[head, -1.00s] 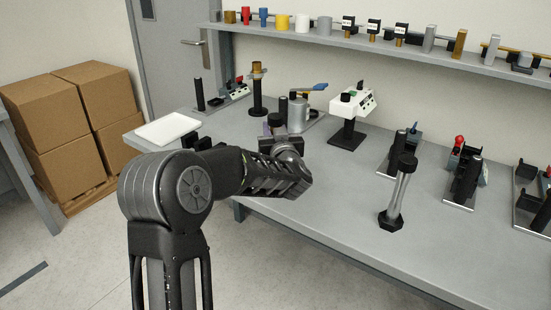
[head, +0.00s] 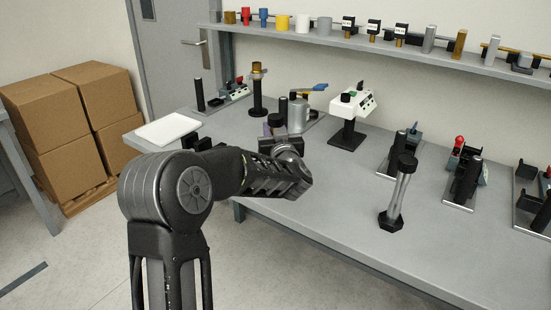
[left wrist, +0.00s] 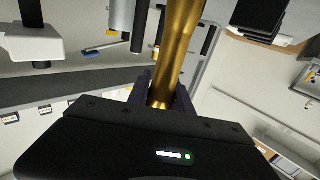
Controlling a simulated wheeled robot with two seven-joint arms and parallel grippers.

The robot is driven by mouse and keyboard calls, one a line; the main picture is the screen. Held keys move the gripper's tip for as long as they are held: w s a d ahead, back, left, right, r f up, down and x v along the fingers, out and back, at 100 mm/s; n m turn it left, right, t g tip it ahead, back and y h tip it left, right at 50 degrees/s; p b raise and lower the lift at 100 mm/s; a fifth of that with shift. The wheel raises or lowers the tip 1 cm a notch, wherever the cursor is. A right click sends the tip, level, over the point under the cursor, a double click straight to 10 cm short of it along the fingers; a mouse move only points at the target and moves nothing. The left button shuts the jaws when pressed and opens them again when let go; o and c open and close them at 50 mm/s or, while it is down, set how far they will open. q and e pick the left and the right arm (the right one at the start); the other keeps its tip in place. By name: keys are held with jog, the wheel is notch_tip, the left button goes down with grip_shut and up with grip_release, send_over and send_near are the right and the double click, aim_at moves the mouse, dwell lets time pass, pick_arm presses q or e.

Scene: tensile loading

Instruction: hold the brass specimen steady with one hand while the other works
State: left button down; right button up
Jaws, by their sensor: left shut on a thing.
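The brass specimen (left wrist: 178,45) shows in the left wrist view as a shiny golden rod that widens upward. Its lower end sits between the dark fingers of my left gripper (left wrist: 163,92), which is shut on it. In the head view my left gripper (head: 268,129) is above the back left part of the bench, mostly hidden behind my own arm. I cannot make out the held specimen there. My right gripper is in neither view now.
The grey bench (head: 330,205) carries a white tray (head: 168,129), a white device (head: 352,102), a grey cylinder with a blue lever (head: 298,115), a silver rod with black ends (head: 398,195) and several clamp fixtures at right. A shelf (head: 400,48) above holds samples. Cardboard boxes (head: 65,125) stand left.

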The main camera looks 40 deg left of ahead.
pick_arm(q)
notch_tip(320, 180, up, 10)
jog(key=p, duration=0.1)
jog(key=shift+r, duration=0.15)
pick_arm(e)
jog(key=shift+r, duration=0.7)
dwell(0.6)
